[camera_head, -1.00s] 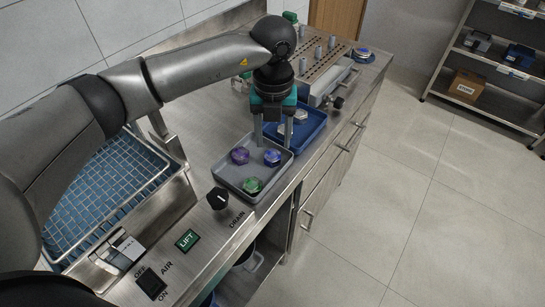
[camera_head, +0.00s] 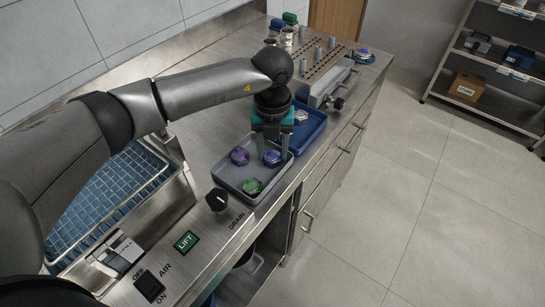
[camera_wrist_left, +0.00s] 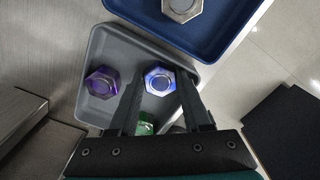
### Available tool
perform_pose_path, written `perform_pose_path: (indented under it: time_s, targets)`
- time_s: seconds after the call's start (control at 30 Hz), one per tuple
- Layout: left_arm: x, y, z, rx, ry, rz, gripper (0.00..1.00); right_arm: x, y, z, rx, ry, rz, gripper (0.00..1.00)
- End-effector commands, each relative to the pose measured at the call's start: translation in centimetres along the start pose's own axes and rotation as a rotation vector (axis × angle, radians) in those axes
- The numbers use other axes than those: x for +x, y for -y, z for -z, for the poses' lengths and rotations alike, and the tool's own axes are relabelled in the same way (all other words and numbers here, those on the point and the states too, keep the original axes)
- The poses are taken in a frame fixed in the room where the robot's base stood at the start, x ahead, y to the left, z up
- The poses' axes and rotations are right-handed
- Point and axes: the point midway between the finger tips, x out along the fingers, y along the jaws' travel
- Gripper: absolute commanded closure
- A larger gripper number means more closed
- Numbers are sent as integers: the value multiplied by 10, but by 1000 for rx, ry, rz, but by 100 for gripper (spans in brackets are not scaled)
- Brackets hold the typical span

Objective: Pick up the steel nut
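The steel nut (camera_head: 301,116) lies in the blue tray (camera_head: 318,127), partly behind my left gripper in the head view. It also shows at the top of the left wrist view (camera_wrist_left: 182,6), cut off by the frame edge. My left gripper (camera_head: 272,157) points down over the grey tray (camera_head: 226,176), with its fingers apart. The blue nut (camera_wrist_left: 160,79) appears between the fingers in the wrist view. I cannot tell if they touch it. The steel nut is beyond the fingertips, in the neighbouring tray. My right gripper is not in view.
A purple nut (camera_head: 239,156) and a green nut (camera_head: 252,187) also lie in the grey tray. A black knob (camera_head: 217,199) stands by its near corner. A wire basket (camera_head: 105,195) is at left. A perforated block with pegs (camera_head: 322,65) is behind the blue tray.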

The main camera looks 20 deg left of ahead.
Motion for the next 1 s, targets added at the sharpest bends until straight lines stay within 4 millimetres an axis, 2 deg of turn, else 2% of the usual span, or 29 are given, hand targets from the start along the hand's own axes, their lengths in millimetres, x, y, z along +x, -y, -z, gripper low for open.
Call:
perform_pose_path:
  time_s: [0.03,0.2,0.23,0.67,0.87,1.0]
  targets:
    - [0,0,0,0,0,0,80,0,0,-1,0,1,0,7]
    - [0,0,0,0,0,0,99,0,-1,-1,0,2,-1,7]
    - [0,0,0,0,1,1,100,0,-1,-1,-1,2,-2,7]
    - [-5,0,0,0,1,1,100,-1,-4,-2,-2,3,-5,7]
    - [-28,0,-1,0,5,2,100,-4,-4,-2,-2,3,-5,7]
    - [-61,1,-2,1,6,3,100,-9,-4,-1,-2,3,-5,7]
